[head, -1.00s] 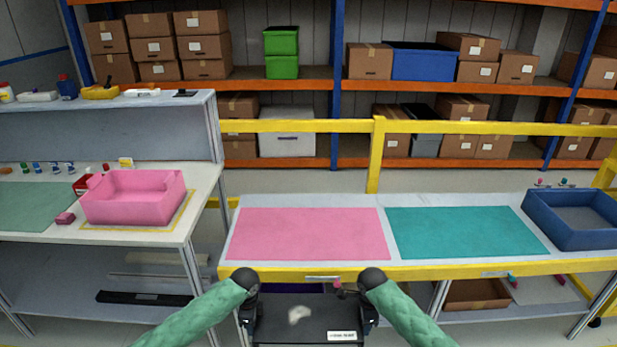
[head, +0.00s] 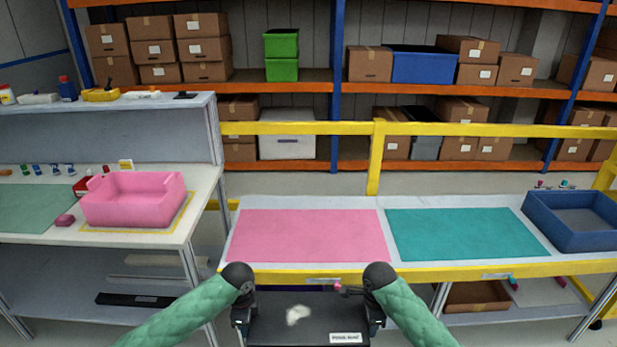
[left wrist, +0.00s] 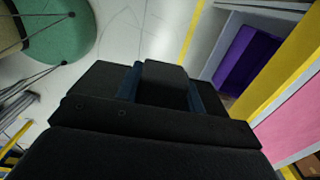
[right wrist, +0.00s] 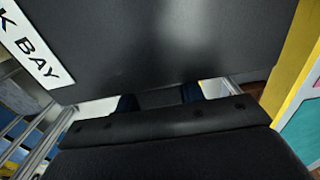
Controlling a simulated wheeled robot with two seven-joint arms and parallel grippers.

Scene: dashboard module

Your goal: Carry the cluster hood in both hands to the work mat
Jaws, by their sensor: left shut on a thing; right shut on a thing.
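The cluster hood (head: 309,328) is a black panel with a pale shiny patch and a white label, at the bottom middle of the head view. My left gripper (head: 245,318) is shut on its left side and my right gripper (head: 372,318) on its right side. The right wrist view shows its broad dark face (right wrist: 180,45), with part of the label. The hood is held in front of the bench, its lower part cut off by the frame. A pink mat (head: 307,235) and a teal mat (head: 466,234) lie bare on the bench; which one is the work mat I cannot tell.
The bench has a yellow front edge (head: 440,272); a yellow rail (head: 450,128) stands behind it. A blue bin (head: 570,240) sits at its right end. A pink tray (head: 133,203) stands on the left table. A purple bin (left wrist: 240,62) shows beneath the bench.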

